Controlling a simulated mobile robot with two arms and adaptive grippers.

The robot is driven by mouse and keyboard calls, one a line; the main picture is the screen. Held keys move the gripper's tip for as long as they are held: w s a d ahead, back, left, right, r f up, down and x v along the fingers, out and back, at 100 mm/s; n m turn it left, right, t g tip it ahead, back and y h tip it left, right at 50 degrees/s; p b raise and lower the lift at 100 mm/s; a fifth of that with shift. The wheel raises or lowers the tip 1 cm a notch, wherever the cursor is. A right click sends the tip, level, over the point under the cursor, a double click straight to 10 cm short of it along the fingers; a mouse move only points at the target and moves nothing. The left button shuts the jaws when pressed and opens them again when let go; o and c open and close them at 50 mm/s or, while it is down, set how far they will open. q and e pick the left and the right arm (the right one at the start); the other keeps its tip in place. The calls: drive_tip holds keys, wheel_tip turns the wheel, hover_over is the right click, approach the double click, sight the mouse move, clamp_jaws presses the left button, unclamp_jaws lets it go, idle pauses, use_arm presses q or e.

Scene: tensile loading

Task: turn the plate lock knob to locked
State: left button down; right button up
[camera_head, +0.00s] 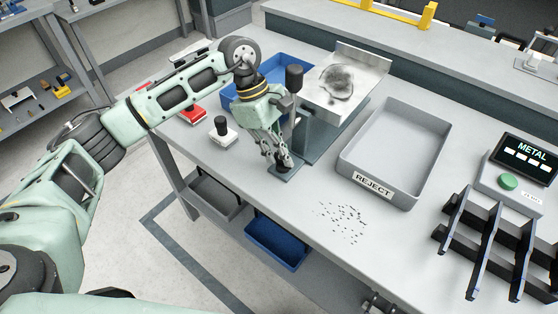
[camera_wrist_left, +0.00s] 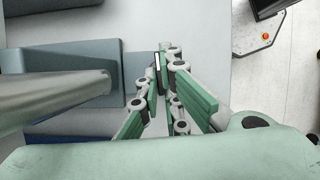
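My left gripper (camera_head: 282,160) points down beside the grey stand (camera_head: 318,132) that bears the metal plate (camera_head: 340,85) with its dark patch. Its fingertips are low, over the small dark base piece (camera_head: 286,172) at the stand's near left. In the left wrist view the gripper (camera_wrist_left: 164,75) has its tips close together next to a blue-grey block (camera_wrist_left: 75,100). A thin dark edge shows at the tips; I cannot tell whether it is held. I cannot pick out the plate lock knob; the fingers may hide it. Grey linkage parts (camera_head: 375,303) at the bottom edge may be my right gripper, mostly cut off.
A black-topped post (camera_head: 294,78) rises close to the left gripper. A grey REJECT tray (camera_head: 349,168) lies right of the stand, a blue bin (camera_head: 237,104) behind the arm. Dark specks (camera_head: 343,220) lie on the bench. A black rack (camera_head: 490,245) and METAL display (camera_head: 526,154) stand right.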

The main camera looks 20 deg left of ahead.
use_arm(q)
drive_tip(key=shift+w+r+m+b, duration=0.1)
drive_tip(key=shift+w+m+b, duration=0.05)
drive_tip(key=shift+m+b, duration=0.35)
drive_tip(key=c, duration=2)
unclamp_jaws()
drive_tip(key=v, duration=1.2)
drive_tip(key=shift+w, duration=0.15)
